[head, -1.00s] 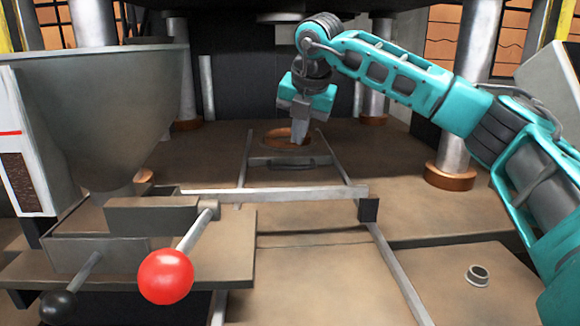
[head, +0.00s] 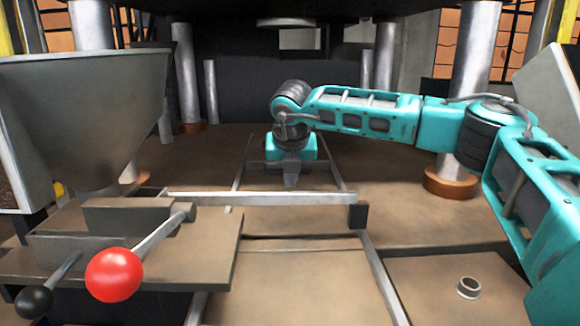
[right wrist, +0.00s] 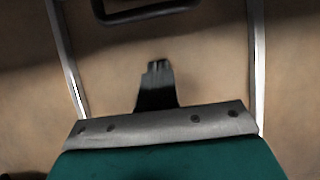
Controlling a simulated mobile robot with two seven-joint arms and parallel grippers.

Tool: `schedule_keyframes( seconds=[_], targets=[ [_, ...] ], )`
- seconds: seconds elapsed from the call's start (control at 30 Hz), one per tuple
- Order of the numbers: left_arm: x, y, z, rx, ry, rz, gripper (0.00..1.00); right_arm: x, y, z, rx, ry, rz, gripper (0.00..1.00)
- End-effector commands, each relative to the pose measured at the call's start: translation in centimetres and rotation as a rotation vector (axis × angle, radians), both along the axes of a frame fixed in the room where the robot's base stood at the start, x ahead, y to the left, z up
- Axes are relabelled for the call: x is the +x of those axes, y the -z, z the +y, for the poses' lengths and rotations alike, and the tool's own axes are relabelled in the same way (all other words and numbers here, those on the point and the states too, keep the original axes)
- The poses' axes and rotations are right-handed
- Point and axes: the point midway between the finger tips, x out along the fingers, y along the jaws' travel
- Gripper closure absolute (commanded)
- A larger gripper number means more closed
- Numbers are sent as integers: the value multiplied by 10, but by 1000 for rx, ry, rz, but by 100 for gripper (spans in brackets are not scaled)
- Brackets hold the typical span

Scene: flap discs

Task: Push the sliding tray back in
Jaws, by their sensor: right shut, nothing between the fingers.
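The sliding tray lies between two metal rails (head: 339,174) on the brown press bed. In the head view it is mostly hidden behind my right gripper (head: 291,184). In the right wrist view a dark loop handle (right wrist: 148,13) shows at the top edge, with a rail on each side. My right gripper (right wrist: 157,68) is shut and empty, pointing down between the rails on the near side of the handle. The handle and fingertips look apart in that view. My left gripper is not in view.
A metal crossbar (head: 265,198) with a dark end block (head: 358,216) crosses the near side. A grey hopper (head: 80,120) and a red-knobbed lever (head: 114,275) stand left. Columns (head: 470,95) flank the bed. A small ring (head: 468,288) lies front right.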

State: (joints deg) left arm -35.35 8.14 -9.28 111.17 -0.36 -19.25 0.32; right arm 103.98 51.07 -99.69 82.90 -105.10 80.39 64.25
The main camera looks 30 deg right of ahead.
Motion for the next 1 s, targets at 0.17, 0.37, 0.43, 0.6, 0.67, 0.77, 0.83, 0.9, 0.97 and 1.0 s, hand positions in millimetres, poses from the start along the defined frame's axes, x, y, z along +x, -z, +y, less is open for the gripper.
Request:
schedule_keyframes(
  seconds=[0.17, 0.37, 0.43, 0.6, 0.67, 0.77, 0.83, 0.9, 0.97, 1.0],
  targets=[
    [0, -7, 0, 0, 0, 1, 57, 19, 2, -12, -1, 4, -1, 100],
    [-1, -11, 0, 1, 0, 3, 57, 32, -1, -20, -1, 2, -1, 100],
    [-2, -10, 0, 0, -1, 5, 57, 34, -1, -21, -1, 2, -1, 100],
    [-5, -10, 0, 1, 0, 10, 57, 36, -1, -23, 0, 1, 0, 100],
    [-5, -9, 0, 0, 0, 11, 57, 36, -1, -23, 0, 1, 0, 100],
    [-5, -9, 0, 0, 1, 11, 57, 36, -1, -23, 0, 1, 0, 100],
    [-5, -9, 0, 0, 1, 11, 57, 36, -1, -23, 0, 1, 0, 100],
    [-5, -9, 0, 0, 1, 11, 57, 37, -1, -23, 0, 1, 0, 100],
    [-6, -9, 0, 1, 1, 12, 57, 40, -1, -24, 1, 3, -2, 100],
    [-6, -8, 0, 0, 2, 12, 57, 42, -1, -26, 0, 3, -1, 100]
  ],
)
